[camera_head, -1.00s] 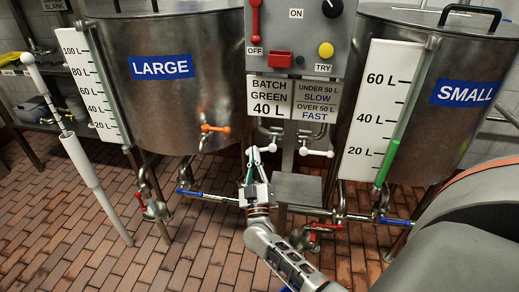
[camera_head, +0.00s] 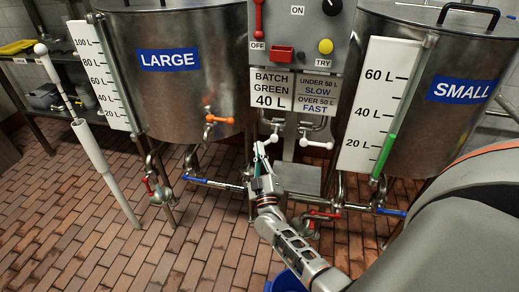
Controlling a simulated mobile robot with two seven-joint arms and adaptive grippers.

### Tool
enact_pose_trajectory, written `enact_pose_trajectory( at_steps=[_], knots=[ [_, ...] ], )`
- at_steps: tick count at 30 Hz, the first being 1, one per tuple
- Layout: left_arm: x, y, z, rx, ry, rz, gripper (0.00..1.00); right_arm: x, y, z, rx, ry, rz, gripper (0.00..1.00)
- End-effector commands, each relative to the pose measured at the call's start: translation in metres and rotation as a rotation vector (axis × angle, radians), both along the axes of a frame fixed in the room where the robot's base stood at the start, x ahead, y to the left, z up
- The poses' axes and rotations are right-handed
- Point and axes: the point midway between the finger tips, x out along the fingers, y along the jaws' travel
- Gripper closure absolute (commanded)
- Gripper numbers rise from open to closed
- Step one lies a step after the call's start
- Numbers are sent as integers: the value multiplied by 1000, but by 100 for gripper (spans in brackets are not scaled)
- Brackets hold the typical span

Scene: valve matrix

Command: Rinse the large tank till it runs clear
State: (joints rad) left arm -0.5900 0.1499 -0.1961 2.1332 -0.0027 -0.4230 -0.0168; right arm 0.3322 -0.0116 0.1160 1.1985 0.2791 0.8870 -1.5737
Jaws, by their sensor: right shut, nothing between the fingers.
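The large tank (camera_head: 190,85), labelled LARGE, stands at the left with a level scale (camera_head: 100,75) whose tube shows no green. An orange-handled tap (camera_head: 217,119) is on its front. Below it are a red-handled valve (camera_head: 148,187) and a blue-handled valve (camera_head: 196,181). Two white-handled valves, left (camera_head: 270,139) and right (camera_head: 316,144), sit under the control panel (camera_head: 290,60). My right gripper (camera_head: 261,152) is shut and empty, its tips just below the left white handle; I cannot tell whether they touch. My left gripper is not in view.
The small tank (camera_head: 435,110) stands at the right, its gauge green (camera_head: 384,160) to roughly 20 L. A red-handled valve (camera_head: 325,215) and a blue-handled one (camera_head: 392,212) lie below. A blue bucket (camera_head: 287,281) is at bottom centre. A white pole (camera_head: 92,150) stands left. Brick floor is clear left.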

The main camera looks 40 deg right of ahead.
Motion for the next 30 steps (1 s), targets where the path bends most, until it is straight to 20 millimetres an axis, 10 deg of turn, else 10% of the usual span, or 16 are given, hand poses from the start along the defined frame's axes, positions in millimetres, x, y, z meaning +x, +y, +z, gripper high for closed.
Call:
enact_pose_trajectory(
  at_steps=[11, 30],
  knots=[
    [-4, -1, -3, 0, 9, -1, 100, -9, 2, -7, 5, 4, -3, 100],
    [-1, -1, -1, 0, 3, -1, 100, -93, 51, -45, 1, 1, 0, 100]
  ],
)
